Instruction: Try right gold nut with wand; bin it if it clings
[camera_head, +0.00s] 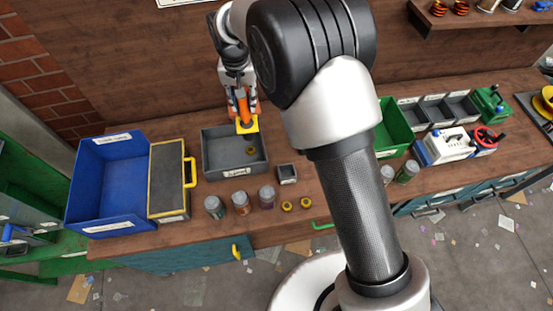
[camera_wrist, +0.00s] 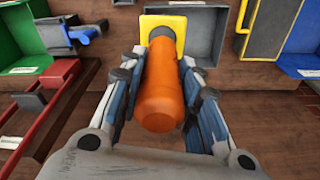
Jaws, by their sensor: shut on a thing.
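My gripper (camera_wrist: 160,100) is shut on the orange handle of the wand (camera_wrist: 163,85), whose yellow square head (camera_wrist: 160,22) points away from me. In the head view the wand's yellow head (camera_head: 247,126) is over the back part of the grey tray (camera_head: 236,171). One gold nut (camera_head: 251,150) lies inside this tray. Two more gold nuts lie on the bench near its front edge, a left one (camera_head: 287,206) and a right one (camera_head: 306,203). The underside of the wand's head is hidden, so I cannot tell whether anything clings there.
A blue bin (camera_head: 112,135) stands at the left, beside a dark box with a yellow handle (camera_head: 190,172). Several jars (camera_head: 241,203) and a small grey container (camera_head: 287,173) stand right and front of the tray. A green bin (camera_head: 393,125) stands behind my arm.

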